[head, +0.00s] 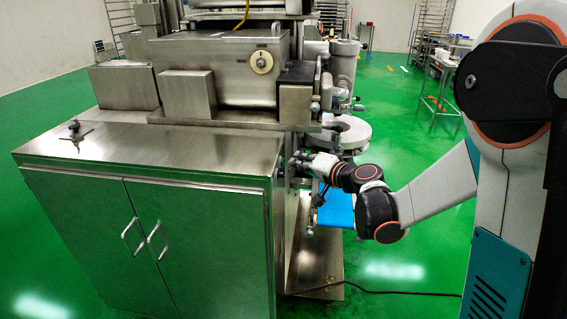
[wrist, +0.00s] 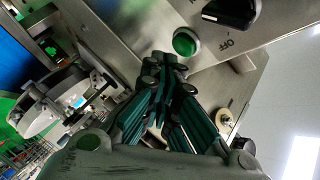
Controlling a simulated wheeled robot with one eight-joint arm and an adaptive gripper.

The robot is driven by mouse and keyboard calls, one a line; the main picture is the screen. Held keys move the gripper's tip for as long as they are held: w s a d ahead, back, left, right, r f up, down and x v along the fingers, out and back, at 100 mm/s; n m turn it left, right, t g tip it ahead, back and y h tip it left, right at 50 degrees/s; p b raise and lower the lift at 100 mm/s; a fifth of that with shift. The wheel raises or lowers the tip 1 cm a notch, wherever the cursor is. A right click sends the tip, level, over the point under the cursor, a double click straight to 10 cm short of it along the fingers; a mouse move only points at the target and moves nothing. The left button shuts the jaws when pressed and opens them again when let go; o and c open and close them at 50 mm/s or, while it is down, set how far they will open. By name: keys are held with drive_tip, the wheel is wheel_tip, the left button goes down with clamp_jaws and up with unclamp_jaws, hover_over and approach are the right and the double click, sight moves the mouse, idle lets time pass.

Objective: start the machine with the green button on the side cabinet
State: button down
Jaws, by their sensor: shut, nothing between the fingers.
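The green button (wrist: 185,42) shows in the wrist view as a round green cap with a pale ring on a steel panel. A black rotary switch (wrist: 231,12) with an "OFF" mark sits beside it. My gripper (wrist: 165,62) is shut and empty, its fingertips just below and left of the button in the picture. Whether they touch the panel I cannot tell. In the head view my gripper (head: 296,160) is at the right side of the steel cabinet (head: 150,155). The button itself is hidden from the head view.
The encrusting machine (head: 220,65) stands behind and above the cabinet. A blue belt (head: 336,208) lies just below my wrist. A round steel turntable (head: 343,131) is behind it. A cable lies on the green floor at the lower right. A small tool (head: 75,131) lies on the cabinet top.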

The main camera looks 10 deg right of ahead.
drive_tip(key=shift+a, duration=0.15)
idle(0.6)
drive_tip(key=shift+w+a, duration=0.1)
drive_tip(key=shift+a, duration=0.2)
